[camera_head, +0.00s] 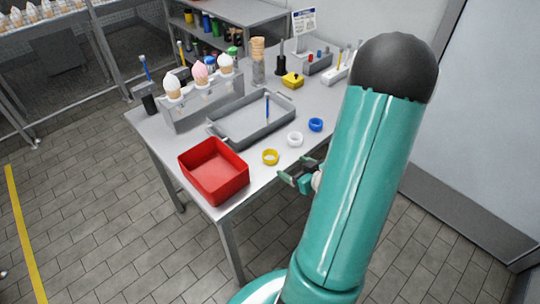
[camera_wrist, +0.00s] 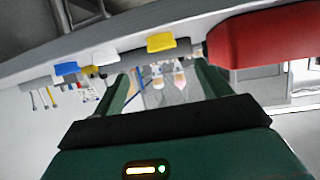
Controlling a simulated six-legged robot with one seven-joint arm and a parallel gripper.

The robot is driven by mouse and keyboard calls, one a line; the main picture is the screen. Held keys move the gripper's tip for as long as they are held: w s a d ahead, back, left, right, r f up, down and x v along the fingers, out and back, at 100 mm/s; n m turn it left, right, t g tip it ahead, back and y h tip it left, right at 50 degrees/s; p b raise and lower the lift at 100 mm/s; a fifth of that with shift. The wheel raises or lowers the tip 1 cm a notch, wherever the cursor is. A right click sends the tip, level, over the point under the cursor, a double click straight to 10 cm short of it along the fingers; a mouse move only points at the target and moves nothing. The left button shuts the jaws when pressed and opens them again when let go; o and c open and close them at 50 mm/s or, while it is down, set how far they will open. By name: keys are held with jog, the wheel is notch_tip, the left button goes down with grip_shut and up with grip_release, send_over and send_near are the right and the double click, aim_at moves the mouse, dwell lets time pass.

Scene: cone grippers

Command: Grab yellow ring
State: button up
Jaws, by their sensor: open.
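The yellow ring (camera_head: 270,157) sits on the grey table between the red bin and the white ring. In the wrist view, the yellow ring (camera_wrist: 168,42) shows near the top, above the gap between my fingers. My gripper (camera_head: 294,173) is open and empty at the table's front edge, to the right of and slightly below the yellow ring in the head view. In the wrist view, both green fingers of my gripper (camera_wrist: 163,82) are spread apart, with nothing between them. The ring is apart from the fingers.
A red bin (camera_head: 214,170) stands left of the yellow ring. A white ring (camera_head: 295,139) and a blue ring (camera_head: 316,125) lie to its right. Behind is a grey tray (camera_head: 225,129) with a blue stick. An ice-cream cone holder (camera_head: 203,108) stands further back.

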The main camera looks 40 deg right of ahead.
send_near(266, 153)
jog(key=x, duration=0.5)
jog(key=c, duration=1.1)
